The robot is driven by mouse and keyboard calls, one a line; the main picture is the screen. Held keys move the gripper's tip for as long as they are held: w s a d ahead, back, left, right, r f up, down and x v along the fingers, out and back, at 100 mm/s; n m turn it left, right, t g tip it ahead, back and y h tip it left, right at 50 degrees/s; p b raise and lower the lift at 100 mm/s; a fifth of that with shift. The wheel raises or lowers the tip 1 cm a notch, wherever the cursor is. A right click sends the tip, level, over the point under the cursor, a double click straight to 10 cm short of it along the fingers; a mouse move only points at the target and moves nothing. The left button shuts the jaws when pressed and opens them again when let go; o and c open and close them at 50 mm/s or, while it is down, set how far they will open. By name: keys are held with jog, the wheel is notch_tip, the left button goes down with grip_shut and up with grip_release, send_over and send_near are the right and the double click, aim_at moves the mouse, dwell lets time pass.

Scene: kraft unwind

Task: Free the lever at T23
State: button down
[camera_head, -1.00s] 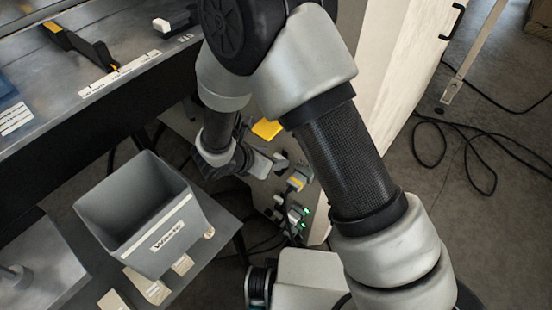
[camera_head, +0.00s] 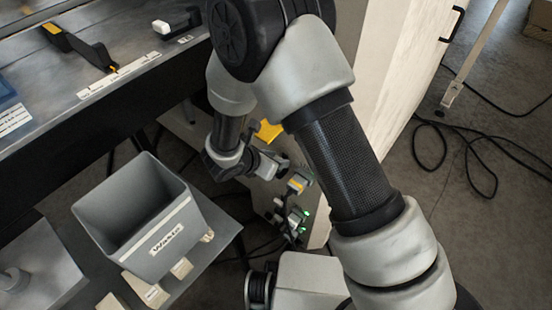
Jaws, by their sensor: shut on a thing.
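My gripper (camera_head: 274,167) is low beside the side of the pale cabinet, pointing right and down. It is shut, and its tips meet a small grey piece with a yellow-orange band (camera_head: 297,182). The exact contact is too small to make out. Small fittings with green lights (camera_head: 302,214) sit just below, with dark leads near them. I cannot read a T23 mark or single out a lever.
A grey bin labelled "Waste" (camera_head: 168,241) stands on a low shelf at lower left, close to my wrist. A dark workbench (camera_head: 60,150) runs along the upper left. The pale cabinet (camera_head: 385,75) rises behind my arm. Black cables (camera_head: 470,150) lie on the floor at right.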

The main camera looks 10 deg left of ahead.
jog(key=shift+a, duration=0.1)
jog(key=shift+w+a+r+n+g+h+p, duration=0.1)
jog(key=shift+w+a+n+g+h+p, duration=0.3)
jog(key=shift+p, duration=0.8)
jog(key=w+a+f+n+g+h+b, duration=0.2)
jog(key=a+f+n+h+b, duration=0.3)
jog(key=h+b, duration=0.3)
jog(key=shift+w+a+f+n+g+h+b, duration=0.3)
jog(key=shift+w+a+f+g+h+b, duration=0.1)
jog(key=shift+w+a+f+h, duration=0.25)
jog(key=shift+w+r, duration=0.1)
jog(key=c, duration=1.3)
grip_release()
